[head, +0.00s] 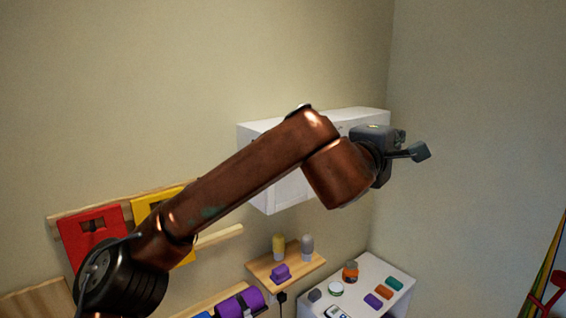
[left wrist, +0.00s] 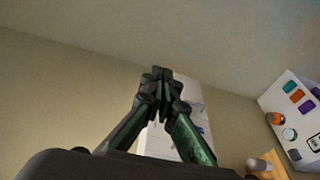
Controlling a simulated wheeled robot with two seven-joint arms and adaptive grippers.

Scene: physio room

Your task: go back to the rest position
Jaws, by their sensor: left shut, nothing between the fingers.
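My left arm reaches up across the head view from the lower left. My left gripper (head: 418,152) is raised in front of the white wall cabinet (head: 260,190), near its right end, and points right. In the left wrist view the fingers of my left gripper (left wrist: 161,76) are together with nothing between them. The white cabinet (left wrist: 158,142) shows behind them there, partly hidden by the fingers. My right gripper shows in neither view.
Below is a small wooden shelf (head: 312,265) with bottles and a purple item. A white table (head: 385,268) with several small coloured things stands lower right. Red (head: 92,232) and yellow (head: 150,208) boards hang at left. The air right of the gripper looks clear.

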